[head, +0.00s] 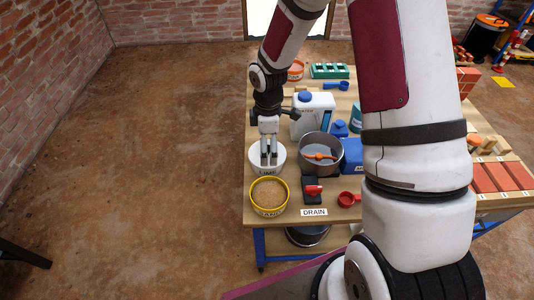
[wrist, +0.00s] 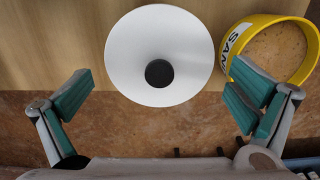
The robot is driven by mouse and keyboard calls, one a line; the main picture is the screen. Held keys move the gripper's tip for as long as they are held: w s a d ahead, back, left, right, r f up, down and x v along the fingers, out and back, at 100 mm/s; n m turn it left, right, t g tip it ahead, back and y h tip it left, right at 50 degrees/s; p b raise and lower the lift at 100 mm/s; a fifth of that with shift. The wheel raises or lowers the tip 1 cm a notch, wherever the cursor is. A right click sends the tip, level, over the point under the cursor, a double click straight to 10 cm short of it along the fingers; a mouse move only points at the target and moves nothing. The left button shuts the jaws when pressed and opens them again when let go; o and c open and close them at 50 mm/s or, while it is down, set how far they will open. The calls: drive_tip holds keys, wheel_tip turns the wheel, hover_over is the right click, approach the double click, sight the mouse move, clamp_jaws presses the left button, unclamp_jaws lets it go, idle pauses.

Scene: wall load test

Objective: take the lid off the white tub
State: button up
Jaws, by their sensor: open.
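The white tub (head: 267,172) stands near the left edge of the table, with a partly hidden label on its front. In the wrist view its round white lid (wrist: 130,60) shows from above, with a dark round knob (wrist: 159,73) in the middle. The lid hides the tub's body there. My gripper (head: 268,162) points down over the tub and covers part of it in the head view. In the wrist view the fingers (wrist: 162,92) are spread wide, left and right of the lid, with nothing between them but the view of the lid and knob.
A yellow-rimmed sand tub (head: 269,196) stands close in front, near my right finger in the wrist view. A grey pot (head: 320,165) with an orange scoop stands right, a white jug (head: 312,127) behind. A red-handled valve (head: 312,190) is front right. Open floor lies left.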

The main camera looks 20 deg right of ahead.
wheel_tip(320, 180, down, 2)
drive_tip(key=shift+f, duration=0.1)
drive_tip(key=c, duration=1.4)
drive_tip(key=shift+o, duration=0.2)
drive_tip(key=shift+r, duration=0.2)
